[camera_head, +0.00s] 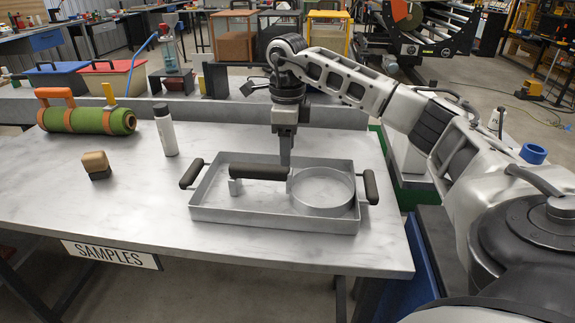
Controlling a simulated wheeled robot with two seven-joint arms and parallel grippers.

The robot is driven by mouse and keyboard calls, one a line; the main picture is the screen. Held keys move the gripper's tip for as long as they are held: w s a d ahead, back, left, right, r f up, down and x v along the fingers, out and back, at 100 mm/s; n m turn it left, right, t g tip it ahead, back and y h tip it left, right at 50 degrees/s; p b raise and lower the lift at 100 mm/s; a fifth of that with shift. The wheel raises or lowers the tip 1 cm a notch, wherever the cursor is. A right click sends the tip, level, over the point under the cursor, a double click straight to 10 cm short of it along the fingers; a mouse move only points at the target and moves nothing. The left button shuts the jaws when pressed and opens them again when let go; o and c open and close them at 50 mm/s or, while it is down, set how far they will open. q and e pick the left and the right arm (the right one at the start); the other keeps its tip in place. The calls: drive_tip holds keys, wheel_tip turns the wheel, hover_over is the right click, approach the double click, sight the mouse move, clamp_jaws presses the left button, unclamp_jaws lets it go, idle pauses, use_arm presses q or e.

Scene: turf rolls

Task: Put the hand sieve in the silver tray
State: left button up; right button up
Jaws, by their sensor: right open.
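The silver tray (275,218) is a shallow rectangular tray with a dark grip at each end, on the grey bench. The hand sieve (322,205) has a round metal rim and a dark handle (258,172) pointing left. It lies inside the tray, with its ring at the right end. A small metal piece shows beneath the handle's left end. My right gripper (286,160) points down at the handle's right end, close to the ring. Its jaws are open, seen nearly edge-on, so whether they straddle or touch the handle is unclear. My left gripper is out of view.
A green turf roll (88,121) with orange straps lies at the back left. A white bottle (165,132) and a small wooden-topped block (96,165) stand left of the tray. A raised ledge runs along the back. The bench's front left is clear.

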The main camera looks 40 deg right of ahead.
wheel_tip(320, 180, up, 6)
drive_tip(key=f, duration=0.1)
drive_tip(key=s+a+f+n+y, duration=0.1)
drive_tip(key=a+f+y, duration=0.4)
drive_tip(key=a, duration=0.8)
drive_tip(key=s+a+f+n+y, duration=0.1)
drive_tip(key=a+f+y, duration=0.3)
drive_tip(key=a, duration=1)
drive_tip(key=s+a+r+m+t+y, duration=0.1)
drive_tip(key=s+a+r+m+y, duration=0.25)
drive_tip(key=a+y, duration=0.2)
drive_tip(key=s+a+r+m+t+y, duration=0.2)
drive_tip(key=a+m+y, duration=0.25)
drive_tip(key=a, duration=0.25)
drive_tip(key=w+d+f+m+t+h, duration=0.1)
drive_tip(key=d+f+m+t+h, duration=0.25)
drive_tip(key=m+t, duration=0.55)
drive_tip(key=w+d+f+m+t+h, duration=0.2)
drive_tip(key=f+m+t+h, duration=0.25)
drive_tip(key=m, duration=0.85)
drive_tip(key=s+d+f+m+g+h, duration=0.3)
drive_tip(key=s+f+m, duration=0.3)
drive_tip(key=f, duration=0.3)
drive_tip(key=s+d+f+m+g+h, duration=0.3)
drive_tip(key=s+f+m, duration=0.3)
drive_tip(key=f, duration=0.4)
drive_tip(key=shift+s+f+m+h, duration=0.2)
drive_tip(key=shift+s+m+h, duration=0.15)
drive_tip(key=shift+m+h, duration=0.4)
